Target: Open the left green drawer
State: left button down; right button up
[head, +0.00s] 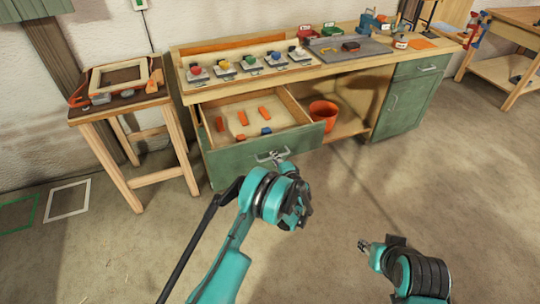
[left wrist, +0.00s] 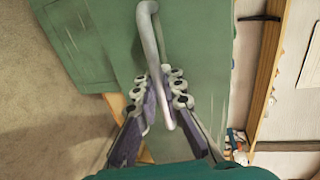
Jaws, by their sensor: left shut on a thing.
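The left green drawer (head: 232,163) stands pulled out of the workbench, with its inside showing in the head view. Several orange pieces and a blue one lie in it. Its metal bar handle (head: 264,157) is on the green front. My left gripper (head: 279,158) is at this handle. In the left wrist view the fingers (left wrist: 166,92) of my left gripper are closed around the grey handle (left wrist: 150,35). My right gripper (head: 367,245) is apart from the bench at the lower right; its jaw state is unclear.
An orange bucket (head: 323,114) stands on the open shelf right of the drawer. A green cabinet door (head: 402,104) is further right. A small wooden table (head: 126,105) stands at the left. The floor (head: 340,200) in front is clear.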

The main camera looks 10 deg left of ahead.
pick_arm(q)
jog(key=shift+s+d, duration=0.3)
jog(key=shift+s, duration=0.1)
jog(key=c, duration=1.6)
grip_release()
jog(key=v, duration=1.2)
